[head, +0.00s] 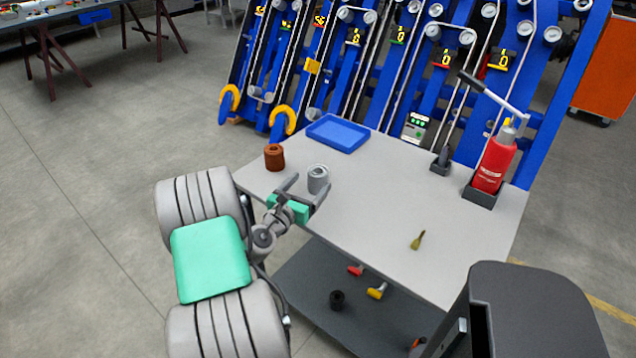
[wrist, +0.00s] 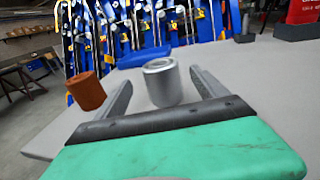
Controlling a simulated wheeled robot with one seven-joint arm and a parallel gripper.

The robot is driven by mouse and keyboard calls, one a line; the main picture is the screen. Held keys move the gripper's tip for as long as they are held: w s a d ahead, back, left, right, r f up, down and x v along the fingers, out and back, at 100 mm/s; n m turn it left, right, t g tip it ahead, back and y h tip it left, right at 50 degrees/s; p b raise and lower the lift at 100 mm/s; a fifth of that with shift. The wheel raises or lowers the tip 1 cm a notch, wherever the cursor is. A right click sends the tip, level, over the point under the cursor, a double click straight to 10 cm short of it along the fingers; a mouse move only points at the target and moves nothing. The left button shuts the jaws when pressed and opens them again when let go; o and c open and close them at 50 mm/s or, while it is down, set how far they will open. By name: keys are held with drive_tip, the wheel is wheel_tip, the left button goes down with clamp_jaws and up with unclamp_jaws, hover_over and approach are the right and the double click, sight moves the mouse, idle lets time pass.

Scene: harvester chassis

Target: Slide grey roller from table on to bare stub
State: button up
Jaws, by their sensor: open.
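The grey roller (head: 318,177) stands upright on the grey table (head: 400,205) near its left part. My gripper (head: 307,184) is open and low over the table, with the roller at the mouth of its fingers. In the wrist view the roller (wrist: 162,84) stands between the two spread fingers, with a gap visible on each side. The blue chassis (head: 395,75) behind the table carries several small rollers and yellow number tags. I cannot tell which of its stubs is bare.
A rust-brown roller (head: 274,157) stands just left of the grey one. A blue tray (head: 338,133) lies at the table's back edge. A red bottle (head: 493,165) in a dark holder and a small brass-coloured piece (head: 418,240) are farther right. The table's middle is clear.

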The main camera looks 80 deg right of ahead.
sight(319, 175)
drive_tip(key=x, duration=0.5)
drive_tip(key=shift+s+d, duration=0.25)
drive_tip(key=shift+c, duration=0.2)
clamp_jaws()
idle(0.4)
